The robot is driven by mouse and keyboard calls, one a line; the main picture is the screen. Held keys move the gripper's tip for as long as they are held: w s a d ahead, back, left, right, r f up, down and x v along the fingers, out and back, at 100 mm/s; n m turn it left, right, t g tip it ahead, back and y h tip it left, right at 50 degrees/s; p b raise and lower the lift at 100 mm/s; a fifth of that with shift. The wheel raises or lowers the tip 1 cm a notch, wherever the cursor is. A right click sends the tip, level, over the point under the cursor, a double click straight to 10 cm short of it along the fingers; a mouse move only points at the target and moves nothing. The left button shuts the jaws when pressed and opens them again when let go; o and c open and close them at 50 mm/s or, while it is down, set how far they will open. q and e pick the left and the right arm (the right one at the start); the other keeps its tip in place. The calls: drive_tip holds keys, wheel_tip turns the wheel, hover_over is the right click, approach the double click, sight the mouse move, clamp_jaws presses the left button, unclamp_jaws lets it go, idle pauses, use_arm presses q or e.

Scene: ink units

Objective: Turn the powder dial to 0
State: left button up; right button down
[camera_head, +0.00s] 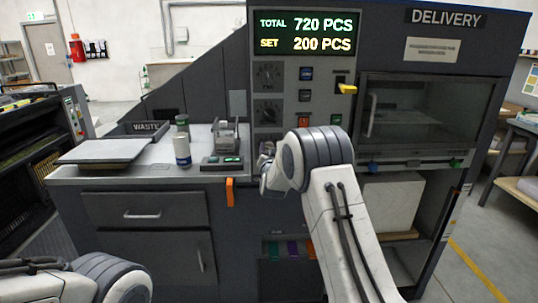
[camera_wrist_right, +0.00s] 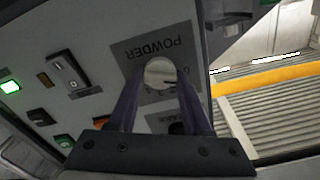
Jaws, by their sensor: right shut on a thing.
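The powder dial (camera_wrist_right: 160,72) is a pale round knob on a grey plate, and its POWDER label appears upside down above it in the right wrist view. My right gripper (camera_wrist_right: 161,80) has its two dark purple fingers on either side of the knob, shut on it. In the head view my right gripper (camera_head: 265,167) is at the machine's front panel, below two other dials, and my arm partly covers it. The powder dial is hidden there. The knob's pointer and the number it stands at cannot be read. Only a link of my left arm shows at the bottom left.
Dark dials (camera_head: 267,112) sit above my right gripper. The display (camera_head: 306,33) reads TOTAL 720 PCS, SET 200 PCS. A bottle (camera_head: 182,150) stands on the left counter. An orange handle (camera_head: 230,192) hangs at its front edge.

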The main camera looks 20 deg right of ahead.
drive_tip(key=shift+f+n, duration=0.1)
drive_tip(key=shift+n, duration=0.5)
drive_tip(key=shift+c, duration=1.7)
unclamp_jaws()
drive_tip(key=shift+b, duration=0.3)
drive_tip(key=b+v, duration=0.1)
drive_tip(key=v, duration=0.9)
drive_tip(key=shift+s+b, duration=0.25)
drive_tip(key=shift+b, duration=0.15)
drive_tip(key=shift+a, duration=0.15)
